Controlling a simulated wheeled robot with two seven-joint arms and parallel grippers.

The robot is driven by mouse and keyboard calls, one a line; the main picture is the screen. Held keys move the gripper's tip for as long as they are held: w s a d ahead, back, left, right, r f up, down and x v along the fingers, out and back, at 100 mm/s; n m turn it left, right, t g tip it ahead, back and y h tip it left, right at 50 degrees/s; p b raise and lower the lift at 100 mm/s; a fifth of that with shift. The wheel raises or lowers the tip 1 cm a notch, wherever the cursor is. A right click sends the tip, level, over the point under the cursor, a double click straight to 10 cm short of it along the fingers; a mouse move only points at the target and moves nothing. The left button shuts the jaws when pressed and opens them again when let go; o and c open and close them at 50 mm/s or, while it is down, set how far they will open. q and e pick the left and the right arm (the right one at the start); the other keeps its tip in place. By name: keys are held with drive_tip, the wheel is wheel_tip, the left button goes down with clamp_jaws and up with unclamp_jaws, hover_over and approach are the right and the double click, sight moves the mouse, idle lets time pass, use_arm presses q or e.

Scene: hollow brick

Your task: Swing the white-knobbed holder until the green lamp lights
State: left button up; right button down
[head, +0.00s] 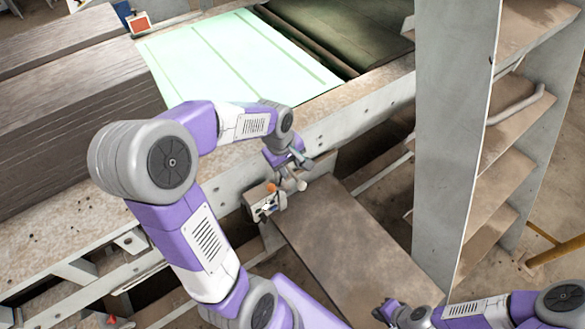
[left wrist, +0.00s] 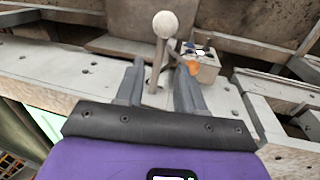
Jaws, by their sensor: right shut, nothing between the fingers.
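The white-knobbed holder shows in the left wrist view as a round white knob (left wrist: 165,24) on a thin pale rod (left wrist: 158,68). My left gripper (left wrist: 159,66) is open, with one finger on each side of the rod and gaps visible beside it. In the head view, my left gripper (head: 292,163) is at the bench's front edge, just above a small pale box (head: 266,207). No lit green lamp can be made out. My right gripper (head: 386,311) is shut and empty at the lower right, away from the holder.
A brown board (head: 350,235) extends forward from the box. A tall grey shelf unit (head: 445,130) stands to the right. A pale green panel (head: 235,60) lies on the bench, with stacked dark boards (head: 70,110) to its left. A small red-faced box (head: 139,22) is at the back.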

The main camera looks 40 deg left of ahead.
sight(289, 169)
use_arm(q)
drive_tip(key=shift+w+d+f, duration=0.1)
drive_tip(key=shift+w+f, duration=0.05)
drive_tip(key=shift+f, duration=0.5)
drive_tip(key=shift+w+f, duration=0.15)
drive_tip(key=shift+f, duration=0.45)
clamp_jaws()
